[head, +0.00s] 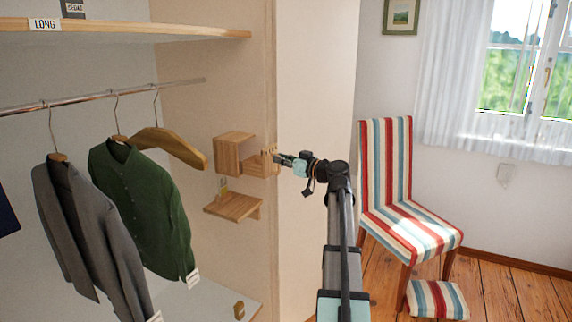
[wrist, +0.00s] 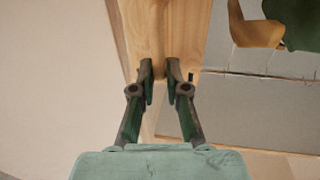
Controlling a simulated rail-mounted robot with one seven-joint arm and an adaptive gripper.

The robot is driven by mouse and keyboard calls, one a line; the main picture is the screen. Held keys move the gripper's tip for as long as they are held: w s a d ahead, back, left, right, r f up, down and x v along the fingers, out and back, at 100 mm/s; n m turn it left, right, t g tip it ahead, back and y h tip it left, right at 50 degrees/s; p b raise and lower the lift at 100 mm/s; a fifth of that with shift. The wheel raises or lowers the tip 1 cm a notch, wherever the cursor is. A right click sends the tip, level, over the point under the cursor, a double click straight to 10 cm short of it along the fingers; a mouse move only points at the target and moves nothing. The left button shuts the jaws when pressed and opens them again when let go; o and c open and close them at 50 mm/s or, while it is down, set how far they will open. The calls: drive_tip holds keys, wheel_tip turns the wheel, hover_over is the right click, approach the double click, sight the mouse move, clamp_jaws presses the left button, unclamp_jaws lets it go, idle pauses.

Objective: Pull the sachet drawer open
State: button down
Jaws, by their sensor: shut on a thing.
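A small wooden box (head: 234,152) is fixed to the wardrobe's side panel in the head view. A lower wooden piece, which looks like the sachet drawer (head: 262,164), stands out from its right side, so the drawer appears at least partly open. My gripper (head: 278,159) is at the drawer's right end. In the wrist view my gripper (wrist: 160,78) has its two fingers close together on a pale wooden part of the drawer (wrist: 160,30). The exact grip point, likely a small knob or front edge, is partly hidden by the fingers.
A small wooden shelf (head: 234,206) sits below the box. A grey jacket (head: 88,230), a green shirt (head: 140,205) and a bare hanger (head: 170,146) hang from the rail (head: 90,98) at left.

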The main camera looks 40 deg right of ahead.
drive_tip(key=c, duration=1.2)
unclamp_jaws()
drive_tip(key=shift+d, duration=0.1)
drive_tip(key=s+d, duration=0.2)
drive_tip(key=s, duration=0.9)
drive_tip(key=shift+s, duration=0.35)
drive_tip(key=shift+d, duration=0.1)
